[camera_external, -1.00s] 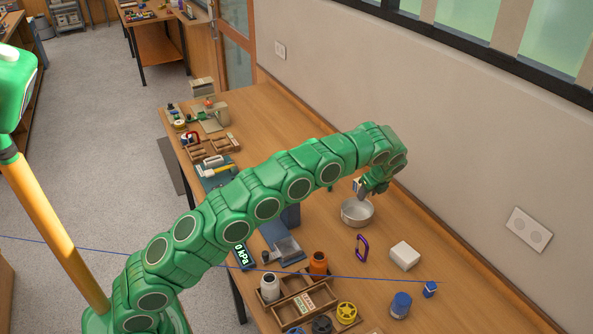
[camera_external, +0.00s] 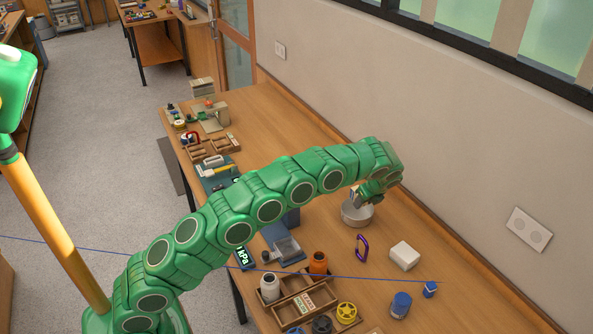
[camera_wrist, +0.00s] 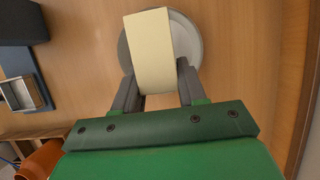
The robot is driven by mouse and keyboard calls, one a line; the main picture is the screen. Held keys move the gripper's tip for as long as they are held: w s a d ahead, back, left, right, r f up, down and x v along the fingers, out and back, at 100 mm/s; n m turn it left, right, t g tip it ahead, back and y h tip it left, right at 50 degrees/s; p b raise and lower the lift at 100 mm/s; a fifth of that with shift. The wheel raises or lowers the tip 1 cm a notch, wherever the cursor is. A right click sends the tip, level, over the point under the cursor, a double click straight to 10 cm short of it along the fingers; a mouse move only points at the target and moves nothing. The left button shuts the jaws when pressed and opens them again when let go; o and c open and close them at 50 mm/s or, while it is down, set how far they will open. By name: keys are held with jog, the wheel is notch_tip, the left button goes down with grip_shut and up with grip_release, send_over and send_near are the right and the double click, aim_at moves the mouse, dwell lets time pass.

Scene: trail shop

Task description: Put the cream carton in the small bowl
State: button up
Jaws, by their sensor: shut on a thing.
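The cream carton (camera_wrist: 150,50) is a pale cream block between the two grey fingers of my gripper (camera_wrist: 158,88) in the wrist view. My gripper is shut on it. The small bowl (camera_wrist: 194,45) is round and light grey, and it shows behind and around the carton in the wrist view. In the external view the small bowl (camera_external: 356,216) stands on the workbench, with my gripper (camera_external: 359,200) low over it. The carton is mostly hidden there by my gripper. I cannot tell whether the carton touches the bowl's floor.
A purple carabiner (camera_external: 361,248) and a white box (camera_external: 404,256) lie to the near side of the bowl. The bench (camera_external: 420,220) is clear right of the bowl.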

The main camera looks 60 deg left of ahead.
jog(key=shift+f, duration=2.2)
jog(key=o, duration=1.2)
jog(key=shift+o, duration=0.2)
notch_tip(320, 180, up, 7)
jog(key=shift+f, duration=0.2)
jog(key=shift+r, duration=0.2)
